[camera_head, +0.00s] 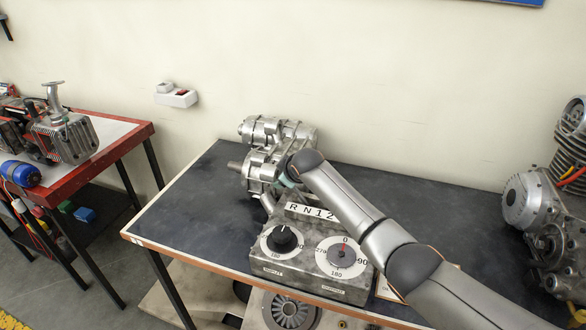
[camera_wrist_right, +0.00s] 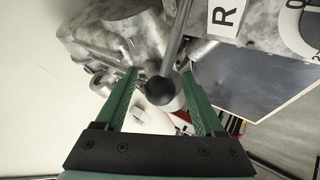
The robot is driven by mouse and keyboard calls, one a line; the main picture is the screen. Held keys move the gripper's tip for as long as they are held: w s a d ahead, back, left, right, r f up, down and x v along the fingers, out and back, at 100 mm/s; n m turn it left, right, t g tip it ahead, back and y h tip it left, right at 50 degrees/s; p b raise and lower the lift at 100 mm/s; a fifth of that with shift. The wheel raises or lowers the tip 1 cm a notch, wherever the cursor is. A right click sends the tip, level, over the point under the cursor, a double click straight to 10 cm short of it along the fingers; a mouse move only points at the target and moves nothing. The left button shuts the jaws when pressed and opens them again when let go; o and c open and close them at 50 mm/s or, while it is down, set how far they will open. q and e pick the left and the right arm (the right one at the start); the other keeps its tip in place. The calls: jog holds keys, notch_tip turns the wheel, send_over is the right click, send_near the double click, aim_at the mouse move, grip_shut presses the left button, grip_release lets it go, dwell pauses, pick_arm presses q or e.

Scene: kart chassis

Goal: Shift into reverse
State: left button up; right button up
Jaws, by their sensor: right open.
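The shift lever shows in the right wrist view as a grey rod (camera_wrist_right: 180,38) ending in a black ball knob (camera_wrist_right: 160,91). My right gripper (camera_wrist_right: 160,74) is open, with one green finger on each side of the knob and visible gaps between. In the head view my right gripper is mostly hidden behind my forearm, at the metal gearbox (camera_head: 262,165); the lever knob is hidden there. A white plate reading R N 1 2 (camera_head: 311,212) lies in front of the gearbox; its R (camera_wrist_right: 224,15) shows in the right wrist view. My left gripper is not in view.
A metal box with a black knob dial (camera_head: 283,239) and a red-pointer dial (camera_head: 342,256) sits at the front of the dark table (camera_head: 195,215). An engine (camera_head: 545,205) stands at right. A red-edged bench (camera_head: 112,140) is at left. The table's left part is clear.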

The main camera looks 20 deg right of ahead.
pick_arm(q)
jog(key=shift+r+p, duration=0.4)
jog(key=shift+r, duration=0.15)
pick_arm(e)
jog(key=v, duration=1)
jog(key=shift+s, duration=0.2)
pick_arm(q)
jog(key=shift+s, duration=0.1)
pick_arm(e)
jog(key=shift+s, duration=0.1)
